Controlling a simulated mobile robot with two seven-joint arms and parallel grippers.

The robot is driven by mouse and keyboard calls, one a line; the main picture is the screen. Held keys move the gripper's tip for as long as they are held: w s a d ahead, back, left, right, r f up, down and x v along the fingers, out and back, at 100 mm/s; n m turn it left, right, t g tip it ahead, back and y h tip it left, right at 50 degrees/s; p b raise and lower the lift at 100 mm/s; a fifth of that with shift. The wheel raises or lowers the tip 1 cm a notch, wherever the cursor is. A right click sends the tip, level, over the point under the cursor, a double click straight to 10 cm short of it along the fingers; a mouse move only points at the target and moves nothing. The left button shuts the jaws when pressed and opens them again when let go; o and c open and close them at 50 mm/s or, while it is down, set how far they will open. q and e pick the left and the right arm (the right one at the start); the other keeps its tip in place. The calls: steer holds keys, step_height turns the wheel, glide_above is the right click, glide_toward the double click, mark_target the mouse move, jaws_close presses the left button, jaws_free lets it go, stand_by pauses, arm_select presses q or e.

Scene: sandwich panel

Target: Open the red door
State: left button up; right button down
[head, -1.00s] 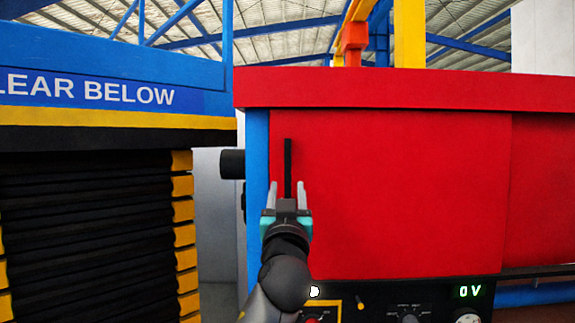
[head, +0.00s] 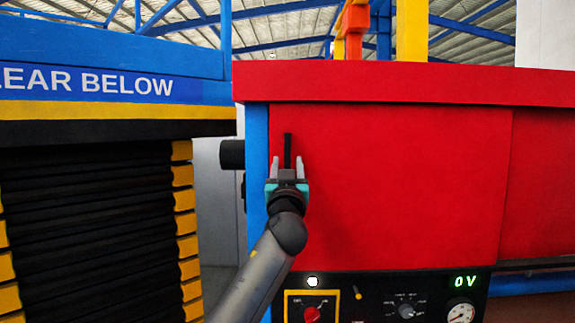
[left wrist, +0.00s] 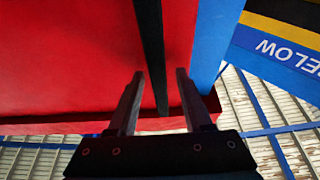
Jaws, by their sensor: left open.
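The red door (head: 410,180) is a large flat panel, and it looks shut. Its black vertical bar handle (head: 287,150) is near the door's left edge. My left gripper (head: 287,166) is open in front of the handle, its fingers on either side of the bar as seen from the head. The lower part of the handle is hidden behind the gripper. In the left wrist view the handle (left wrist: 151,45) runs between the two open fingertips (left wrist: 160,75). I cannot tell whether the fingers touch it. My right gripper is not in view.
A blue post (head: 257,150) stands just left of the door. A black control panel (head: 385,297) with a red knob, a dial and a gauge lies below it. A blue and yellow lift with black bellows (head: 90,210) stands at left, beyond a narrow gap.

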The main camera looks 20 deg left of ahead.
arm_select(q)
jaws_close()
stand_by(0.3)
stand_by(1.1)
